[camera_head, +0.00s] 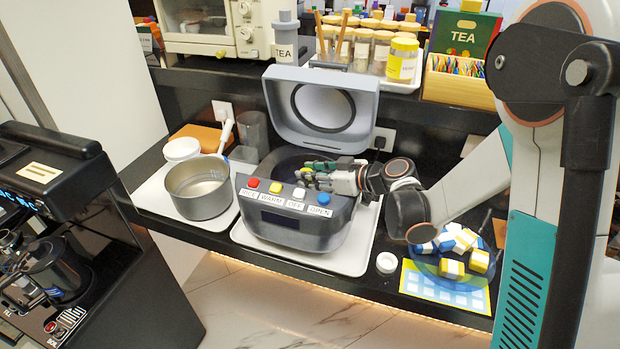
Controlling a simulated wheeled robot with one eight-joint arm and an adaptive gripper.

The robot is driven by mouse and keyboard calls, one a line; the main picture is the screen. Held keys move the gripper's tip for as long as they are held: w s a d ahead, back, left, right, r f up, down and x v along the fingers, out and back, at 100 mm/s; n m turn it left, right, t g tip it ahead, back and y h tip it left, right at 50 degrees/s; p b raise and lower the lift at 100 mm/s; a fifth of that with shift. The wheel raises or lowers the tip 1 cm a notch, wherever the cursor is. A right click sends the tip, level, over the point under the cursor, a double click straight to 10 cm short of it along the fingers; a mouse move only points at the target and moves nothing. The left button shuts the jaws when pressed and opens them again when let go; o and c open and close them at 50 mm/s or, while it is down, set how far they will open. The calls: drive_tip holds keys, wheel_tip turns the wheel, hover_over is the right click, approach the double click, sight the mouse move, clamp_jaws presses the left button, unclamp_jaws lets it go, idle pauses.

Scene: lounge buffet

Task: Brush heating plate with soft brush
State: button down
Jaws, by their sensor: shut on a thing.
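The grey cooker (295,225) stands on a white tray with its lid (325,108) raised. Its front has red, yellow, white and blue buttons above labels. The dark cavity (284,165) is partly visible, but the heating plate in its floor is hidden by the front rim and my gripper. My gripper (314,174) reaches in from the right, over the cooker's opening just behind the buttons. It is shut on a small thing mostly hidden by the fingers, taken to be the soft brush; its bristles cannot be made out.
A grey metal pot (199,188) stands left of the cooker, near a white bowl (182,149) and a white-handled utensil (226,134). A shelf with jars is behind. A coffee machine (50,190) stands at left.

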drive_tip(key=shift+w+d, duration=0.25)
drive_tip(key=shift+w, duration=0.4)
drive_tip(key=shift+w+d, duration=0.25)
drive_tip(key=shift+w, duration=0.4)
drive_tip(key=shift+w+d, duration=0.25)
drive_tip(key=shift+w, duration=0.4)
drive_tip(key=shift+s, duration=0.1)
drive_tip(key=shift+s+a, duration=0.25)
drive_tip(key=shift+s, duration=0.4)
drive_tip(key=shift+s+a, duration=0.25)
drive_tip(key=shift+s, duration=0.4)
drive_tip(key=shift+r, duration=0.15)
drive_tip(key=shift+r+p, duration=1.85)
drive_tip(key=shift+r, duration=1.1)
